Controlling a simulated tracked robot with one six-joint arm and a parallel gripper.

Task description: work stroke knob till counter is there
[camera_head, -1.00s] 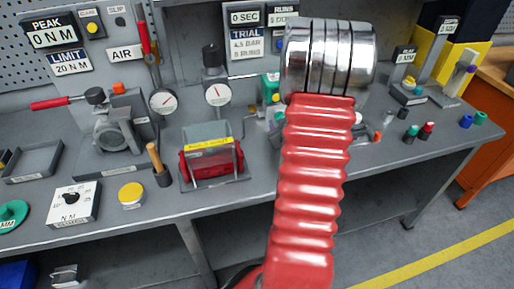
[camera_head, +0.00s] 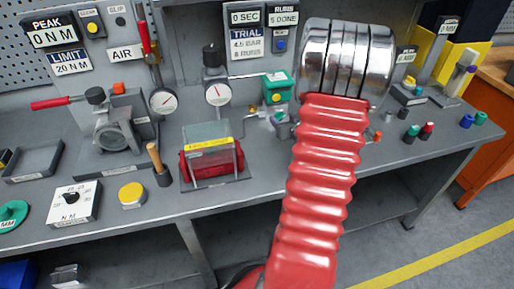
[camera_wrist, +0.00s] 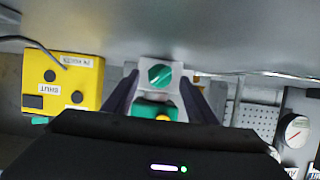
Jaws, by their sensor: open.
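A green knob (camera_wrist: 160,74) on a pale plate shows in the wrist view; I cannot tell for sure that it is the stroke knob. My gripper (camera_wrist: 159,96) is open, its two dark fingers on either side of the view below the knob, with no visible contact. A green and yellow part (camera_wrist: 158,110) shows between the fingers. The counter sign (camera_head: 283,14) on the back panel reads RUNS 5 DONE. The trial sign (camera_head: 245,43) beside it appears to read 4.5 BAR, 8 RUNS. My gripper is hidden in the head view behind my red arm.
A yellow box (camera_wrist: 64,82) marked SHUT stands left in the wrist view, its lettering upside down. In the head view a green box (camera_head: 278,87), a gauge (camera_head: 217,93) and a red cylinder under a clear cover (camera_head: 211,160) stand left of my arm.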

